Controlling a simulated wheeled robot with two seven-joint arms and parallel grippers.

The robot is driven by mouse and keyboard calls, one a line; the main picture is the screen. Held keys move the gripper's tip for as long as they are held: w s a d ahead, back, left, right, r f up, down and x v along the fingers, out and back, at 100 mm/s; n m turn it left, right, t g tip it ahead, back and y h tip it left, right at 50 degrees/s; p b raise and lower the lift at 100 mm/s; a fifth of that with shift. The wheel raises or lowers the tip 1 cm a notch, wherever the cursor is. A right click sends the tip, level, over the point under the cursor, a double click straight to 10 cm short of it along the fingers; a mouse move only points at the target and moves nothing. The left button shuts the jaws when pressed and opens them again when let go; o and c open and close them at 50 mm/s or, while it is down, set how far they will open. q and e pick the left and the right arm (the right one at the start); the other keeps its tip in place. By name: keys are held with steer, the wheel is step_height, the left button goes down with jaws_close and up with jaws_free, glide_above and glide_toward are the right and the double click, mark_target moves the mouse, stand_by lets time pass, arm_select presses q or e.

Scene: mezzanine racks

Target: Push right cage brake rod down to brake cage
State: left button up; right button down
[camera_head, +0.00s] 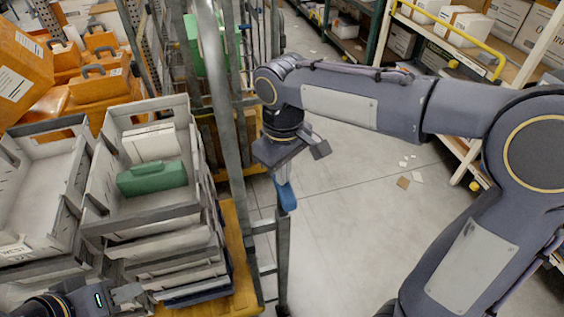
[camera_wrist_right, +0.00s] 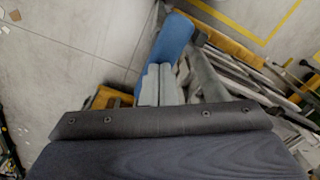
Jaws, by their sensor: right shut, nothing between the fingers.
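The blue brake rod (camera_head: 287,195) sticks out at the side of the right cage's grey metal post (camera_head: 283,245) in the head view. In the right wrist view the blue rod (camera_wrist_right: 174,42) lies just beyond my fingertips. My right gripper (camera_head: 279,176) is directly above the rod, fingers pointing down. In the right wrist view its two grey fingers (camera_wrist_right: 160,70) are pressed together and empty, overlapping the rod; I cannot tell whether they touch it. My left gripper (camera_head: 122,294) is at the bottom left by the stacked trays, mostly cut off; its opening is unclear.
Grey trays (camera_head: 100,215) are stacked at the left, the top one holding a green case (camera_head: 152,179) and a white box (camera_head: 150,143). Orange cases (camera_head: 98,84) stand behind. Racks with boxes (camera_head: 466,24) line the right. The floor (camera_head: 345,220) between is mostly clear, with small scraps.

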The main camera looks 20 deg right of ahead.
step_height(320, 180, up, 7)
steer(key=p, duration=0.6)
stand_by(0.4)
steer(key=s+d+f+m+t+y, duration=0.2)
steer(key=s+d+m, duration=0.2)
steer(key=s, duration=0.4)
steer(key=s+d+f+m+t+y, duration=0.1)
steer(key=s+d+m+t, duration=0.2)
steer(key=s, duration=0.5)
steer(key=shift+s+d+f+m+t+y, duration=0.15)
steer(key=shift+d+f+m+t+y, duration=0.35)
steer(key=shift+d, duration=0.6)
